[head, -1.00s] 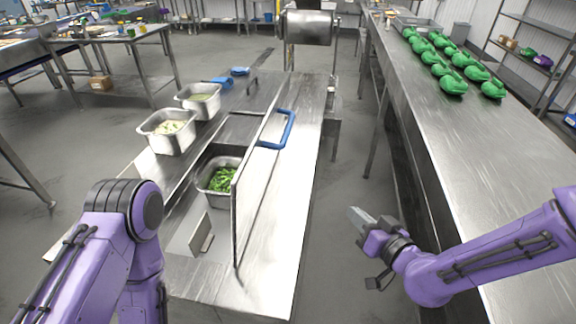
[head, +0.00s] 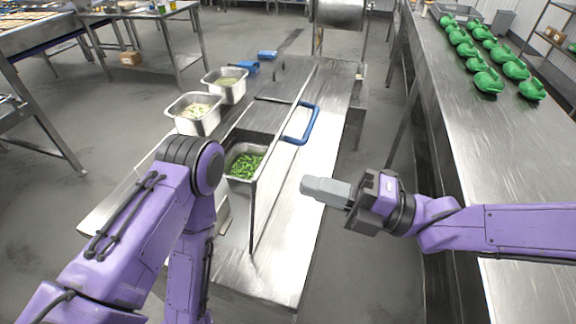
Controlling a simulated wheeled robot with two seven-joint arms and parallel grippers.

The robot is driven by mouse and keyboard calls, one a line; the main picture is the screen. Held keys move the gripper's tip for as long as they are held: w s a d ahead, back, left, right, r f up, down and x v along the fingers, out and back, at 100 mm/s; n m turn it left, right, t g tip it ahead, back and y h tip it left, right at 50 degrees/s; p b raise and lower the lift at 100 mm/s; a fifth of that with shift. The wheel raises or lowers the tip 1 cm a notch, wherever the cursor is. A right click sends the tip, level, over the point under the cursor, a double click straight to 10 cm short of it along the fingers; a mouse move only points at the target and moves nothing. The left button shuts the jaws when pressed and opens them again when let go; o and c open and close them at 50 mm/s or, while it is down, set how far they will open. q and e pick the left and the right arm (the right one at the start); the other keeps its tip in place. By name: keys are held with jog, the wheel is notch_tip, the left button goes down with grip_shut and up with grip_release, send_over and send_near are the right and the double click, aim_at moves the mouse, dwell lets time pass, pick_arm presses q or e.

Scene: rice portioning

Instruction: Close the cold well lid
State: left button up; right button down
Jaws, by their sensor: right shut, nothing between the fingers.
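The cold well lid (head: 262,185) is a thin metal panel standing upright, open, along the right side of the well. Its blue handle (head: 312,122) sticks out on the lid's right side. Left of the lid, a metal pan of chopped green vegetables (head: 244,164) sits in the open well. My right gripper (head: 306,187) is shut and empty, right of the lid and nearer to me than the handle, apart from both. My left arm comes in from the left in front of the counter; its gripper is not visible.
Two metal pans, one with pale food (head: 194,112) and one with greenish food (head: 226,84), stand left of the well. Blue items (head: 247,67) lie beyond them. A long steel table (head: 470,135) on the right carries several green bundles (head: 488,82). Bare counter lies right of the lid.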

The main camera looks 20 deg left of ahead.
aim_at(264, 170)
jog(key=a+p, duration=0.1)
jog(key=a, duration=0.1)
jog(key=a+r+p, duration=0.1)
jog(key=a, duration=0.1)
jog(key=shift+a, duration=0.9)
